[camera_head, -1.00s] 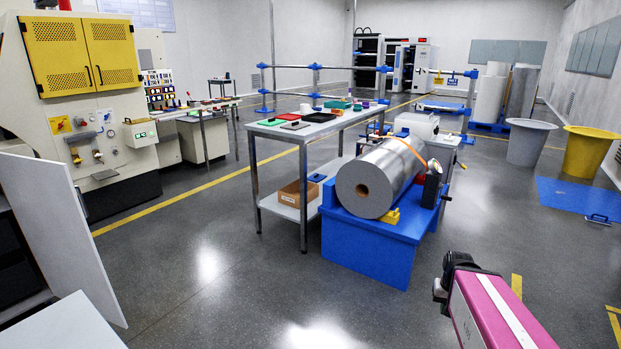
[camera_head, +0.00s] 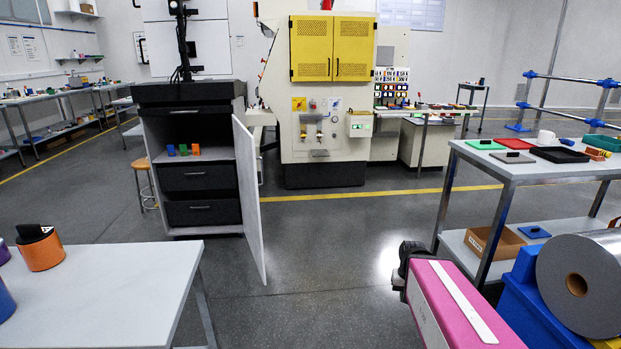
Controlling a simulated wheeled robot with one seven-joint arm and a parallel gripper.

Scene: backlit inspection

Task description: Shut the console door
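The console (camera_head: 197,93) is a grey cabinet with a black top, left of the middle of the view. Its white door (camera_head: 248,192) stands open, swung out toward me on the right side. Behind the opening are a shelf with small blue, green and orange blocks (camera_head: 183,149) and two black drawers (camera_head: 200,177). A handle (camera_head: 261,167) shows on the door's right face. My pink arm (camera_head: 457,303) reaches in from the lower right, well short of the door. Its dark end shows at the lower middle, but no fingers can be made out.
A white table (camera_head: 100,290) with an orange pot (camera_head: 41,250) fills the lower left. A workbench (camera_head: 530,165) and a large grey roll (camera_head: 585,283) stand at the right. Open floor lies between the door and my arm.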

